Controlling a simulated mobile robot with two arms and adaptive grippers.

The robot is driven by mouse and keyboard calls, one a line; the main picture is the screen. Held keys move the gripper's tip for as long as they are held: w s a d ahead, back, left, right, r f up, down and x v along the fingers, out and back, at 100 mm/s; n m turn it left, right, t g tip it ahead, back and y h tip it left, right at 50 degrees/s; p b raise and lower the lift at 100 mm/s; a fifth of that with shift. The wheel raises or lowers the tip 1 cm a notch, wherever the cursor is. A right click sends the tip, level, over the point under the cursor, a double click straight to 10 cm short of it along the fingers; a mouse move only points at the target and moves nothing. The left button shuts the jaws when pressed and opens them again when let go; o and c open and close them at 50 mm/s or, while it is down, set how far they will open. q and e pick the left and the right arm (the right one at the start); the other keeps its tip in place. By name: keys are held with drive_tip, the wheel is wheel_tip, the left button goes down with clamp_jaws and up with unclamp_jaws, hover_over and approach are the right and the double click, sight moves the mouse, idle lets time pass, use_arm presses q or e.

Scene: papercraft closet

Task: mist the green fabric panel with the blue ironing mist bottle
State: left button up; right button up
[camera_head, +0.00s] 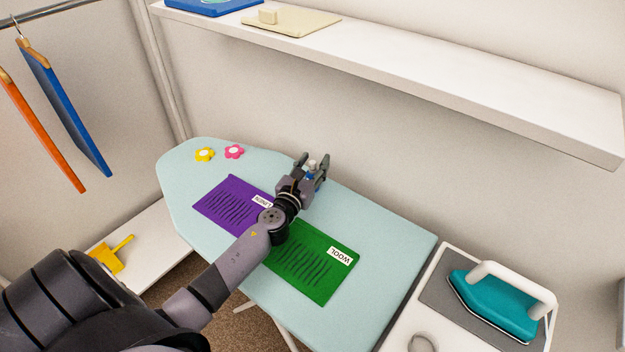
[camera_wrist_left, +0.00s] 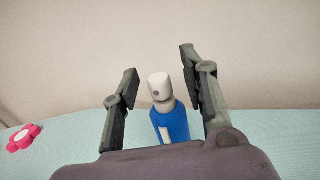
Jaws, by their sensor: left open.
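My left gripper (camera_head: 314,170) reaches over the light blue ironing board to its back edge. In the left wrist view the gripper (camera_wrist_left: 160,90) is open, with one finger on each side of the blue mist bottle (camera_wrist_left: 171,123). The bottle stands upright, with a white spray head and a white label. In the head view its white top (camera_head: 311,163) shows between the fingers, and the rest is mostly hidden. The green fabric panel (camera_head: 318,283), labelled WOOL and marked with dark creases, lies on the board. My left arm covers its upper left part. My right gripper is not in view.
A purple panel (camera_head: 217,204) lies left of the green one on the ironing board (camera_head: 372,225). A yellow flower (camera_head: 205,154) and a pink flower (camera_head: 234,151) lie at its far left. A teal iron (camera_head: 492,303) stands at the right. A white shelf (camera_head: 440,82) hangs above the board.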

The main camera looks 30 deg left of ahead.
use_arm(q)
drive_tip(key=shift+c, duration=0.5)
clamp_jaws()
drive_tip(key=shift+r, duration=0.1)
drive_tip(key=shift+r, duration=0.2)
wheel_tip(320, 180, up, 8)
drive_tip(key=p, duration=0.5)
drive_tip(key=shift+r, duration=0.15)
wheel_tip(320, 180, up, 10)
drive_tip(key=p, duration=0.1)
drive_tip(key=s+d+f+m+g+h+b, duration=0.1)
drive_tip(key=s+d+f+m+h+b, duration=0.1)
drive_tip(key=d+f+m+h, duration=0.3)
drive_tip(key=s+d+f+h+b, duration=0.1)
drive_tip(key=s+d+h, duration=0.15)
drive_tip(key=d, duration=0.45)
drive_tip(key=s+d+f+m+g+h+b, duration=0.1)
drive_tip(key=s+d+f+m+h+b, duration=0.15)
drive_tip(key=d+h, duration=0.3)
drive_tip(key=s+d+f+m+g+h+b, duration=0.1)
drive_tip(key=s+d+f+m+g+h, duration=0.5)
drive_tip(key=s+d, duration=0.4)
drive_tip(key=shift+s+d+f+g+b, duration=0.15)
drive_tip(key=shift+s+f+g+b, duration=0.1)
drive_tip(key=shift+s+g+b, duration=0.15)
